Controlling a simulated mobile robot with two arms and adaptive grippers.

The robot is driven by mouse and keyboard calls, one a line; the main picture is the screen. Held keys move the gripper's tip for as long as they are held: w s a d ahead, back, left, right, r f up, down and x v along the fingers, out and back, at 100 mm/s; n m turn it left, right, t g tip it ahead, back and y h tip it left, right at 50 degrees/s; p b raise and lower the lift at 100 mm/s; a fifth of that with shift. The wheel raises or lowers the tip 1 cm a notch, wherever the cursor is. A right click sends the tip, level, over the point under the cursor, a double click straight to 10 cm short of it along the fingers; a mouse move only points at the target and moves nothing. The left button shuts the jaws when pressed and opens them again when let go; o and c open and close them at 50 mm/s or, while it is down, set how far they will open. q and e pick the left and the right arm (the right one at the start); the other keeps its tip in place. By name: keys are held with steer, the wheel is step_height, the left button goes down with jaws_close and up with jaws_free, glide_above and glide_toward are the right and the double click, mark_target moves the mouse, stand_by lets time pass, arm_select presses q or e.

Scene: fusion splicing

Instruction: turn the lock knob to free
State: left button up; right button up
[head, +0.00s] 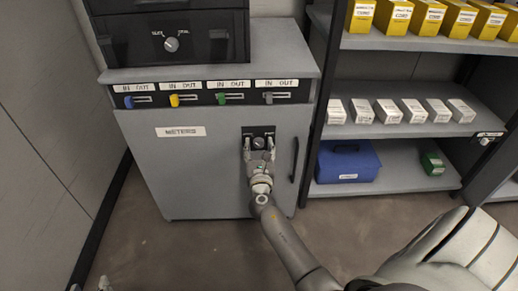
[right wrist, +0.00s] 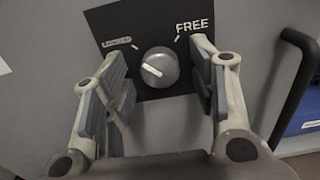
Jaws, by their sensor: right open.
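The lock knob (right wrist: 158,67) is a round grey knob with a white pointer line, on a black plate (right wrist: 108,22) on the cabinet door. Its line slants toward the upper left, on the side of a small unreadable label (right wrist: 117,42), away from the FREE label (right wrist: 193,26) at upper right. In the head view the knob (head: 259,142) shows between my fingertips. My right gripper (head: 259,148) is open, its fingers (right wrist: 162,80) on either side of the knob with gaps visible. Two tips at the bottom left edge of the head view look like my left gripper (head: 90,286), mostly cut off.
The grey cabinet marked METERS (head: 181,132) has a dark vertical door handle (head: 294,160) just right of the plate. Several coloured IN/OUT sliders (head: 230,97) run above the door. A shelf (head: 400,180) with boxes and a blue case (head: 346,164) stands at right. The floor in front is clear.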

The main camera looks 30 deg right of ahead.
steer(key=shift+c, duration=0.3)
steer(key=c, duration=1)
